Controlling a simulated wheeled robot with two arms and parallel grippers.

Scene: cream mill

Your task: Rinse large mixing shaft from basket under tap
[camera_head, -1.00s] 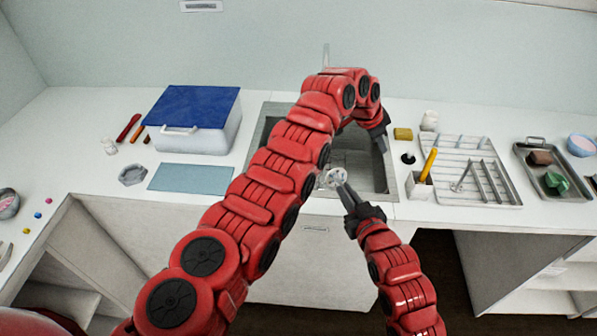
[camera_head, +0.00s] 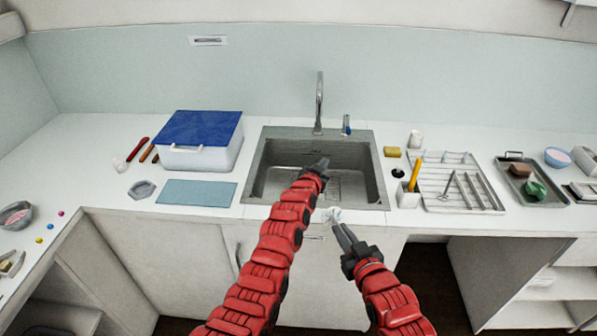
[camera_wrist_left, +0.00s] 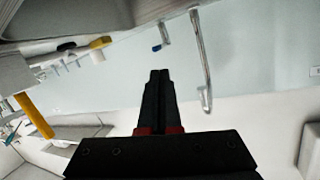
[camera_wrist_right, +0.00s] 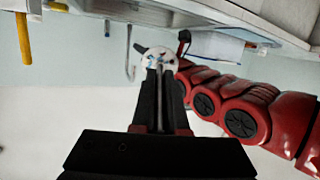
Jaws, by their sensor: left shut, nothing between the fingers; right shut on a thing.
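My right gripper (camera_head: 341,234) is shut on the mixing shaft (camera_head: 333,214), whose pale round head sticks out past the fingertips at the sink's front edge. In the right wrist view the shaft's head (camera_wrist_right: 157,58) shows whitish with small blue marks; the rest is hidden between the fingers. My left gripper (camera_head: 320,166) is shut and empty over the sink (camera_head: 377,180). The tap (camera_head: 319,106) stands behind the sink, and a small blue-topped fitting (camera_head: 346,125) is right of it. The tap also shows in the left wrist view (camera_wrist_left: 203,60). I see no clear water stream.
A grey rack tray (camera_head: 436,206) with metal tools stands right of the sink, next to a white holder (camera_head: 407,197) with a yellow-handled tool. A blue-lidded box (camera_head: 200,150) and a blue mat (camera_head: 197,193) lie left. A yellow sponge (camera_head: 392,151) sits near the sink.

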